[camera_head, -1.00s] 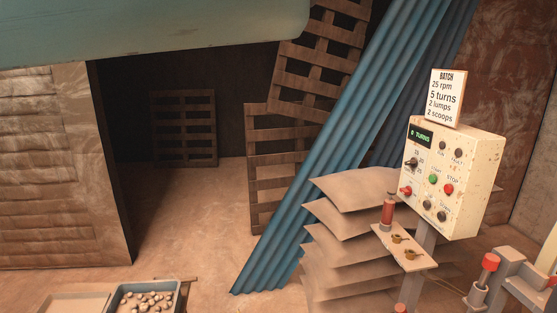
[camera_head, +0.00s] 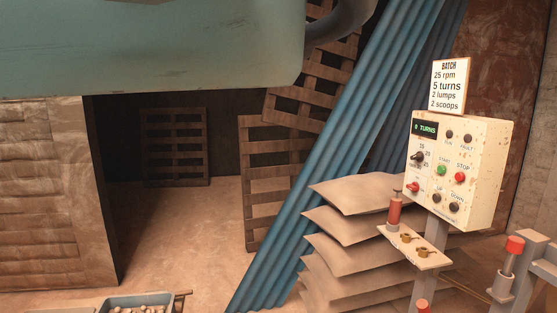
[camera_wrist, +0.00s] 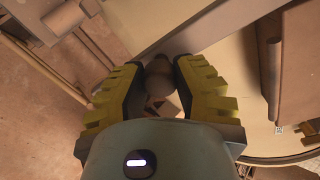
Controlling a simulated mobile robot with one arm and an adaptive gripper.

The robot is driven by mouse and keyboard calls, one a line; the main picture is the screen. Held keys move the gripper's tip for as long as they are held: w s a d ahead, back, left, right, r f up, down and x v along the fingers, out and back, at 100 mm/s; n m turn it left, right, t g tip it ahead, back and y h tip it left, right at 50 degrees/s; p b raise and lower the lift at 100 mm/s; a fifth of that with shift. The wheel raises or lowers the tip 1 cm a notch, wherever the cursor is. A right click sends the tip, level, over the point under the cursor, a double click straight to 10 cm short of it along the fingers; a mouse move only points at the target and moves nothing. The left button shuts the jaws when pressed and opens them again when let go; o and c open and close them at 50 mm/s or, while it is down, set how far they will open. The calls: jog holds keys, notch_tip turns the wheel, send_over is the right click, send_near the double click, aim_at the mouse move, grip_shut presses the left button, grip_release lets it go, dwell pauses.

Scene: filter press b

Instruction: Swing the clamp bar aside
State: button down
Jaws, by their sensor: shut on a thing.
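My gripper (camera_wrist: 160,62) shows in the wrist view with its two yellow and black fingers shut on a rounded grey-brown knob (camera_wrist: 158,74). The fingers hide part of the knob's sides. A long flat grey bar (camera_wrist: 205,25) runs from beside the fingertips to the upper right. It may be the clamp bar; whether the knob is fixed to it I cannot tell. The head view does not show my gripper or a clear clamp bar.
In the head view, a control box (camera_head: 460,172) reading 0 turns stands at the right, under a batch sign (camera_head: 447,87). Stacked sacks (camera_head: 345,245) and a leaning blue corrugated sheet (camera_head: 320,175) stand beside it. A tray of lumps (camera_head: 138,304) is at the bottom left. Open floor lies between.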

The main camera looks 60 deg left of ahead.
jog(key=shift+w+a+f, duration=0.15)
jog(key=shift+a+f, duration=0.15)
jog(key=shift+a, duration=0.3)
jog(key=c, duration=0.9)
grip_release()
jog(key=shift+c, duration=0.2)
jog(key=o, duration=0.3)
jog(key=shift+d+r, duration=0.1)
jog(key=shift+r, duration=0.1)
jog(key=shift+r, duration=0.1)
